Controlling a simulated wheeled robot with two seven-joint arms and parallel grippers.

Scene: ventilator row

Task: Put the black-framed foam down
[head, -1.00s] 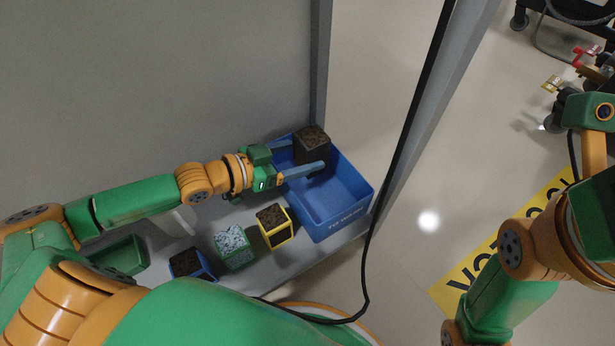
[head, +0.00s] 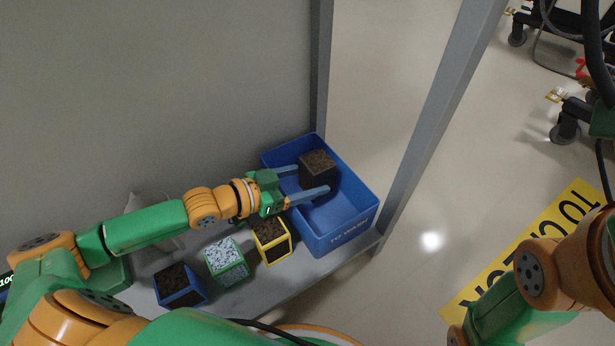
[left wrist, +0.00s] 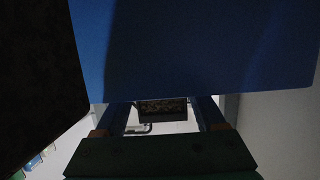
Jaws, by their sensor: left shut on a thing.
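The black-framed foam (head: 317,168), a dark brown block in a black frame, is inside the back part of the blue bin (head: 345,236). My left gripper (head: 308,180) reaches over the bin's near-left wall and is shut on the foam, one finger on each side. In the left wrist view the foam (left wrist: 163,109) shows small between the fingers, beyond a large blue surface. I cannot tell whether its underside touches the bin floor. My right arm shows at the right edge of the head view, but its gripper fingers are out of frame.
Yellow-framed (head: 271,240), green-framed (head: 226,262) and blue-framed (head: 179,285) foams stand in a row on the grey shelf (head: 240,297) beside the bin. A grey post (head: 440,120) rises right of the bin. The bin's front part is empty.

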